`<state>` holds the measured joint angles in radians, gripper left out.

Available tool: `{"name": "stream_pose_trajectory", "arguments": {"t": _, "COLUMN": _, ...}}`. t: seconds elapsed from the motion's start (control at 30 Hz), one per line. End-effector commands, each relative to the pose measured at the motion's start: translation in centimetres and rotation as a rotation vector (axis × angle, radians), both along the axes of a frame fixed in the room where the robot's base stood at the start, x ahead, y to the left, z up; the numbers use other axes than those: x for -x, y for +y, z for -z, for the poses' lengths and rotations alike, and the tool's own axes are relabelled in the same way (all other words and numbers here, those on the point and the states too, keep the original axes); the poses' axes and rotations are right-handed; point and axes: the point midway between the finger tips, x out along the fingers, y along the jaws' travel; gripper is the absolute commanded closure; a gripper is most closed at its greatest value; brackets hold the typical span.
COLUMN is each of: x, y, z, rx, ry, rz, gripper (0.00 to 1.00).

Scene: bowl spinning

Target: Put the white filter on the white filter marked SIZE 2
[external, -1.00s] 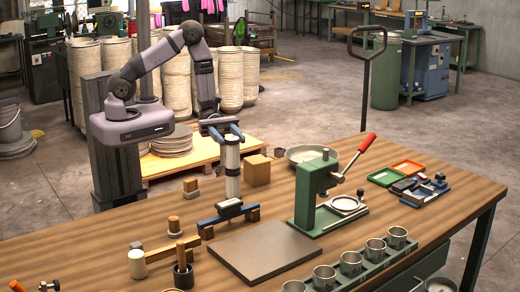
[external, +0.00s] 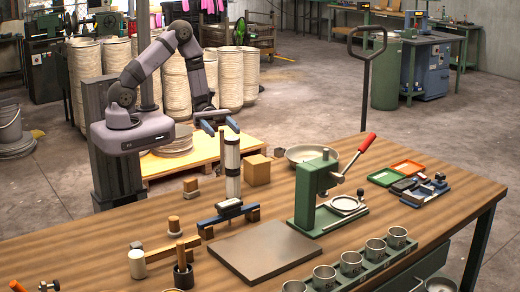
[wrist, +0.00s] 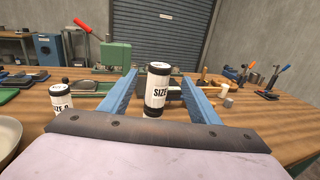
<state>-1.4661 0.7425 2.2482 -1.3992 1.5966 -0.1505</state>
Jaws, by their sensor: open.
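A tall white column of two stacked pieces stands upright on the table. The upper white filter (external: 232,153) rests on the lower white filter (external: 232,187), with a dark band between them. My gripper (external: 221,128) is open and empty, behind and a little above the top of the column. In the wrist view a white filter (wrist: 157,92) with black bands and the word SIZE shows between the blue fingers, apart from both. Its number cannot be read, and my gripper hides its lower end. A second labelled cylinder (wrist: 61,103) stands to the left there; its label looks like SIZE 0.
A blue and wooden bar (external: 229,213) lies at the column's foot. A wooden cube (external: 257,170) and a metal pan (external: 300,154) stand to the right. A green press (external: 317,190) is further right. A grey plate (external: 264,250) lies in front.

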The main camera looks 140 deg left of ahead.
Motion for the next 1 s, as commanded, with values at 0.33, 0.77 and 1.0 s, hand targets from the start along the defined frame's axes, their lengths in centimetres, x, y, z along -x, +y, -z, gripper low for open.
{"name": "stream_pose_trajectory", "arguments": {"t": 0.33, "x": 3.9, "y": 1.2, "z": 0.1, "rx": -0.001, "ry": -0.001, "rz": -0.001, "gripper": 0.44}}
{"name": "stream_pose_trajectory", "arguments": {"t": 0.77, "x": 3.8, "y": 0.3, "z": 0.0, "rx": -0.015, "ry": 0.015, "rz": 0.041, "gripper": 0.44}}
{"name": "stream_pose_trajectory", "arguments": {"t": 1.0, "x": 1.5, "y": -7.8, "z": 1.5, "rx": -0.161, "ry": 0.134, "rz": 0.373, "gripper": 0.44}}
